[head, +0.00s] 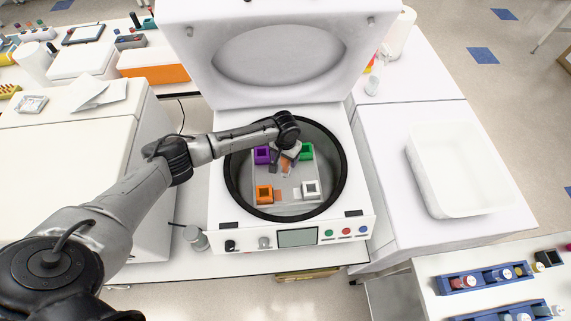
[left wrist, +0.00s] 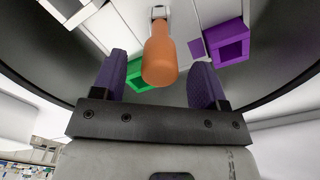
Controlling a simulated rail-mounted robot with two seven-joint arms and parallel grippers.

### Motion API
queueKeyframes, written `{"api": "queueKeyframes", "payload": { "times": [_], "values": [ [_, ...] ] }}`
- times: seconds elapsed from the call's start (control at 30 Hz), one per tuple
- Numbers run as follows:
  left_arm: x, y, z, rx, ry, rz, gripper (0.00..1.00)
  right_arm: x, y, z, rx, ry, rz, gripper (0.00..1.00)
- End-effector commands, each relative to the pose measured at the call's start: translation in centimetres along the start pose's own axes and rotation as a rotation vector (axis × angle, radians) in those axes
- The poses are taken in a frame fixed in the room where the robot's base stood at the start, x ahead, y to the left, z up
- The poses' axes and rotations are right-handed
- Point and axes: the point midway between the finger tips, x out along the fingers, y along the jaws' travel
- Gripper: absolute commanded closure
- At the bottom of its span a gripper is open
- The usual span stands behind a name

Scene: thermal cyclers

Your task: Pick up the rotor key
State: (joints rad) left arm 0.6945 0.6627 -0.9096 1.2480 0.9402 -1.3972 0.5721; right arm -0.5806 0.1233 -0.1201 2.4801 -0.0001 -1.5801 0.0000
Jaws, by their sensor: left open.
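The rotor key has an orange handle (left wrist: 160,52) and a metal shaft, and it stands at the middle of the open centrifuge's rotor (head: 299,177). In the head view its orange part (head: 286,167) is partly hidden by my gripper. My left gripper (head: 285,156) reaches down into the centrifuge bowl over the key. In the left wrist view the two purple-padded fingers of my left gripper (left wrist: 161,84) are open, with the handle between them and gaps on both sides. My right gripper is not in view.
The rotor carries purple (head: 263,154), green (head: 306,151), orange (head: 264,194) and white (head: 310,188) buckets close around the key. The dark bowl rim (head: 341,188) surrounds the gripper. The raised lid (head: 278,90) stands behind. A white tray (head: 417,187) lies at right.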

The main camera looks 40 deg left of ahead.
Motion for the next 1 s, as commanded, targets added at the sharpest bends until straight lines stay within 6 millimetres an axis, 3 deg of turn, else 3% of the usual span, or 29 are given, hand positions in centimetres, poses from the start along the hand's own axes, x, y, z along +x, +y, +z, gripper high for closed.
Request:
{"api": "queueKeyframes", "payload": {
  "times": [0.2,0.5,1.0],
  "values": [
    [2.0,0.0,0.0,0.001,-0.001,0.0,0.33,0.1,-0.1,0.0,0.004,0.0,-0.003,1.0],
    [2.3,0.0,0.0,0.001,0.0,0.0,0.33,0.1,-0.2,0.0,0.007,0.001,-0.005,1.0],
    [2.2,0.0,0.0,0.001,0.0,0.0,0.81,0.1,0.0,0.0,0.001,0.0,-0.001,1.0]
  ]
}}
